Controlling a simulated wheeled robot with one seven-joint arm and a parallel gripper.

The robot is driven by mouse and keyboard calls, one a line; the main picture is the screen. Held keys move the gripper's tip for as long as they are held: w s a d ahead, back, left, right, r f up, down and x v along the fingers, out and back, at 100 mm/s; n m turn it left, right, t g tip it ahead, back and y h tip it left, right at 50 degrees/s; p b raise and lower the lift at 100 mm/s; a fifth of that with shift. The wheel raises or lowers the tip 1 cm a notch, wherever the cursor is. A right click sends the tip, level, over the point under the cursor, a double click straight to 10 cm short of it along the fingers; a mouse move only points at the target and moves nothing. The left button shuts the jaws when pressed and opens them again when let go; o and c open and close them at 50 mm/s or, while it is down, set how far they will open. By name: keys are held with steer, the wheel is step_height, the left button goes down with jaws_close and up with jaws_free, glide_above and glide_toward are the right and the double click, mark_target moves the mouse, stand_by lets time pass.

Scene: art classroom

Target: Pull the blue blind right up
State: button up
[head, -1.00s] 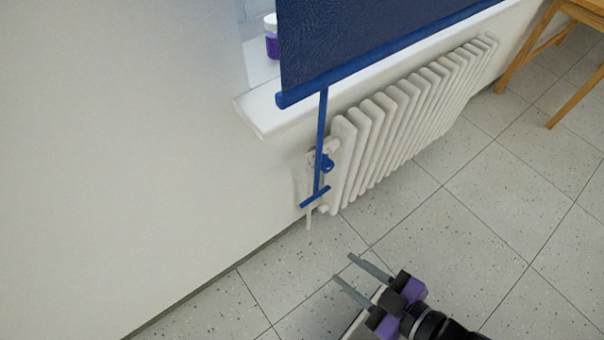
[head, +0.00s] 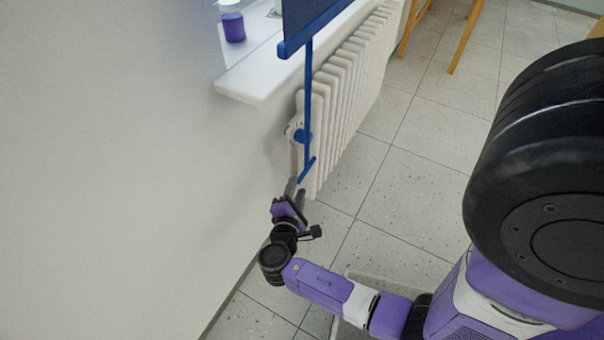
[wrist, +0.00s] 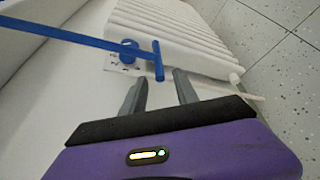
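The blue blind (head: 305,18) hangs down over the window at the top of the head view; only its lower part shows. A blue pull rod (head: 308,95) hangs from its bottom bar and ends in a short crossbar (head: 307,170). The crossbar also shows in the wrist view (wrist: 158,62), just ahead of my fingertips and roughly between them. My gripper (head: 296,186) is just below the crossbar in the head view. In the wrist view my gripper (wrist: 161,77) is open, its two fingers apart. I cannot tell whether a finger touches the crossbar.
A white radiator (head: 345,85) stands right behind the rod, with a blue valve knob (head: 302,136) close to it. The white sill (head: 250,82) juts out above and holds a purple-filled jar (head: 233,27). The wall is close on the left.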

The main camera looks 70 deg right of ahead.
mark_target(303, 172)
steer(key=x, duration=0.8)
steer(key=shift+s+r+b, duration=0.1)
steer(key=shift+s+b, duration=0.1)
steer(key=shift+b, duration=0.1)
jaws_close()
